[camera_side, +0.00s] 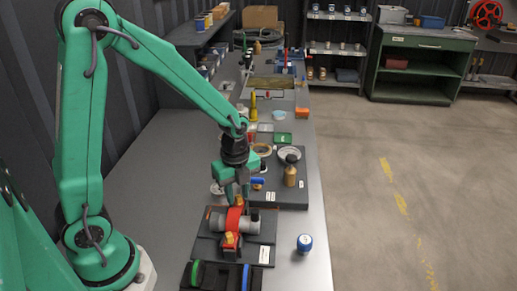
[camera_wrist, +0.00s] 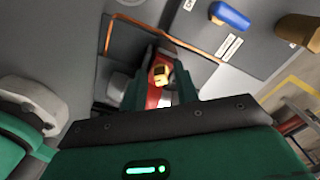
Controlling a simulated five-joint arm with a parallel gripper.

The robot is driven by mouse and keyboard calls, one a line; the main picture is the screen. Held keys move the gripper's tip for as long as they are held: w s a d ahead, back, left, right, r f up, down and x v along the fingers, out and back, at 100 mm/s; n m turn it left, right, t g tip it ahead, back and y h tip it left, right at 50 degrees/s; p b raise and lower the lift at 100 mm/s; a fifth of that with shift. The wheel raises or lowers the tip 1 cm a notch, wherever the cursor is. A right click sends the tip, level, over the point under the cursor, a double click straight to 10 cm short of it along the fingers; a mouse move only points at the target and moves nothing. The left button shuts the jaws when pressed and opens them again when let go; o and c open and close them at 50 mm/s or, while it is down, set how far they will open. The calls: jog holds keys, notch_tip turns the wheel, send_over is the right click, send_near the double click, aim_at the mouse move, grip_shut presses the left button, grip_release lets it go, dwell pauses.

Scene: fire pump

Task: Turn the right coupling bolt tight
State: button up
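The pump unit has a grey cylindrical body (camera_side: 220,222) with a red clamp band (camera_side: 233,218) over it, on a dark base plate. A brass-yellow bolt (camera_side: 231,239) shows at the front end of the red band. My gripper (camera_side: 237,196) points down over the far end of the band. In the wrist view a brass bolt head (camera_wrist: 161,75) on the red part (camera_wrist: 153,95) appears between my two green fingers. The fingers stand apart, with visible gaps beside the bolt. I cannot tell how far above it they are. The fingers hide the far end of the band.
A black rack (camera_side: 217,276) with a green ring lies in front of the base plate. A blue-and-white can (camera_side: 304,243) stands to the right. Behind are a dark tray (camera_side: 291,196), a brass bottle (camera_side: 290,172) and a blue piece (camera_wrist: 230,15). The left bench is clear.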

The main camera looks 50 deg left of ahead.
aim_at(236, 196)
jog(key=shift+r, duration=0.15)
jog(key=shift+r, duration=3.8)
jog(key=s+r+n+t, duration=0.5)
jog(key=s+r+n, duration=0.5)
jog(key=n, duration=0.9)
jog(key=shift+s+r+n+t, duration=0.3)
jog(key=shift+s+n, duration=0.1)
jog(key=shift+s, duration=0.5)
jog(key=shift+a, duration=0.1)
